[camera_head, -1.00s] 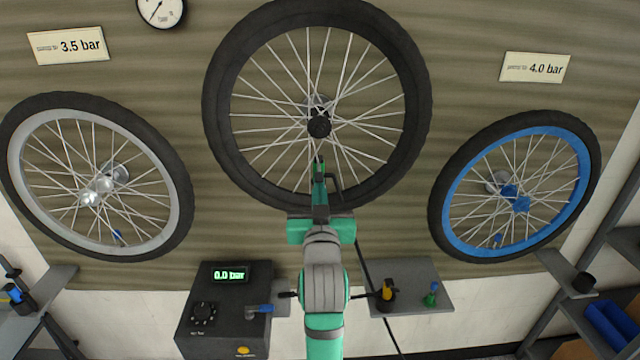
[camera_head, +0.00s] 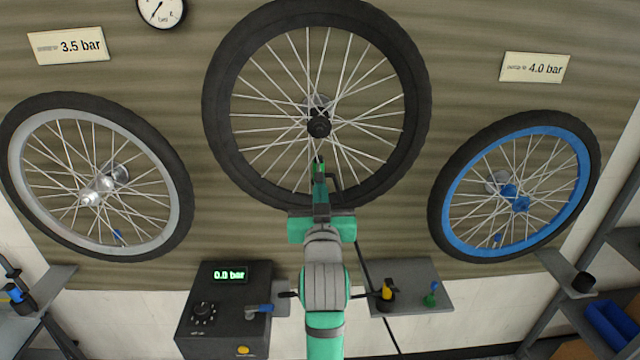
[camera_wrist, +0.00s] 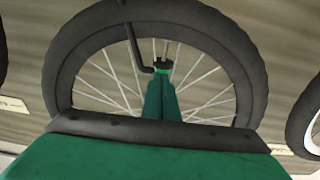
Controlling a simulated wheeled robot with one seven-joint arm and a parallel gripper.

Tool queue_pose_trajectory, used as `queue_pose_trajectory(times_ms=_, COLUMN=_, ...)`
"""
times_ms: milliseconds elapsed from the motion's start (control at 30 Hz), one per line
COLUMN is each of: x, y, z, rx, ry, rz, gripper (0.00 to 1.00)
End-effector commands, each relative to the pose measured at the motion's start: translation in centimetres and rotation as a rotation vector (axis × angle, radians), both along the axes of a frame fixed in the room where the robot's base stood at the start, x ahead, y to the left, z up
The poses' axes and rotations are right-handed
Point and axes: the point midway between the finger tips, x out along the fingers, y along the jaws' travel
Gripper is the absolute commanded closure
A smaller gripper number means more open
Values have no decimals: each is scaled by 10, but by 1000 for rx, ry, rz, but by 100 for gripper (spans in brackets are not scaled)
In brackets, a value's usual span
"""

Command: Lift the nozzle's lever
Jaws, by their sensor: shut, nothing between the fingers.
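The center wheel (camera_head: 214,105) hangs on the wall with its black tire and silver spokes. My gripper (camera_head: 319,172) is at its lower rim, with green fingers shut and nothing between them. In the wrist view the fingers (camera_wrist: 160,95) point up toward the spokes. Just beyond their tips is a small green and black fitting (camera_wrist: 163,66), which looks like the nozzle. A black bent bar (camera_wrist: 134,48) runs from it to the upper left; I cannot tell if this is the lever or the hose. In the head view a black bent part (camera_head: 335,183) shows beside my fingers.
A gauge box (camera_head: 229,322) reading 0.0 bar stands lower left, with a blue-handled fitting (camera_head: 265,308). A grey shelf (camera_head: 425,272) at right bears yellow (camera_head: 387,289) and green (camera_head: 431,299) fittings. A grey-rimmed wheel (camera_head: 22,150) and blue-rimmed wheel (camera_head: 587,160) hang at the sides.

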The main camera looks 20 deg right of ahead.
Motion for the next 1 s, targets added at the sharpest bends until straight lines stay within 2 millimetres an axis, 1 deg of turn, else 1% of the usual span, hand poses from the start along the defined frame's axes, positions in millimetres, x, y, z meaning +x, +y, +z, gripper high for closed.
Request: queue_pose_trajectory(times_ms=1000, x=0, y=0, z=35, rx=0, ry=-1, rz=1, gripper=100)
